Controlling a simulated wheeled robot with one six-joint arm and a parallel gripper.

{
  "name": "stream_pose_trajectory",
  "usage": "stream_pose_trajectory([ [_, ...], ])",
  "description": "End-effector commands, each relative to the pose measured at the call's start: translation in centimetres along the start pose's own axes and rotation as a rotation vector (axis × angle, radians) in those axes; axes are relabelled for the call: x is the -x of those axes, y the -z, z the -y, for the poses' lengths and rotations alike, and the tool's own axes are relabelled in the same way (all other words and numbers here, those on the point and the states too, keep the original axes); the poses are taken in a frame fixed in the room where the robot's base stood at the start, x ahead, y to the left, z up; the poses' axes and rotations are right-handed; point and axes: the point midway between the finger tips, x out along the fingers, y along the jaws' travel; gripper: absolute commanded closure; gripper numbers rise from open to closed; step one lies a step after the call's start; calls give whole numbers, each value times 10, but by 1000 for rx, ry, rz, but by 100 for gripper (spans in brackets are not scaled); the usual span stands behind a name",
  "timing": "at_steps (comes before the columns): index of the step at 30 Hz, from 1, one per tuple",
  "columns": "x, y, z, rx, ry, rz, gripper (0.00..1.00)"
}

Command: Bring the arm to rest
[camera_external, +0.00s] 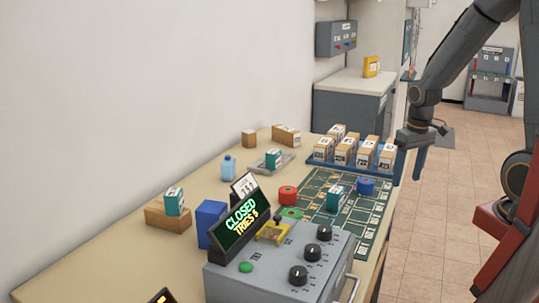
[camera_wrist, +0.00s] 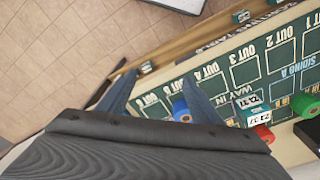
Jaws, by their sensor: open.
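My gripper (camera_external: 409,165) hangs from my dark arm at the right edge of the table (camera_external: 110,257), pointing down. Its two blue fingers are apart with nothing between them. In the wrist view my gripper (camera_wrist: 150,98) shows its spread fingers over the table edge and the green mat (camera_wrist: 236,75). In the external view it is beside the blue tray (camera_external: 350,168) of cartons and the mat's far right corner. I cannot tell its exact height above the table.
A blue spool (camera_external: 366,186), a red spool (camera_external: 288,195) and a teal-and-white box (camera_external: 335,197) stand on or beside the mat. A grey control box (camera_external: 275,270) with knobs and a "CLOSED TRIES 5" sign (camera_external: 242,222) is in front. Open tiled floor (camera_external: 440,210) lies right of the table.

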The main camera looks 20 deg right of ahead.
Motion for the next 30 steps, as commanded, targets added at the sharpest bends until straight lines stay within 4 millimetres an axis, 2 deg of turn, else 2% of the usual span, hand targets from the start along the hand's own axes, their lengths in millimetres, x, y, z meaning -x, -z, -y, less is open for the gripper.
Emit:
stream_pose_trajectory([
  [1, -3, -23, -14, -45, -5, 11, 41],
  [3, -6, -45, -24, -83, -9, 25, 41],
  [7, -10, -63, -32, -115, -12, 34, 41],
  [30, -10, -63, -31, -114, -12, 36, 41],
])
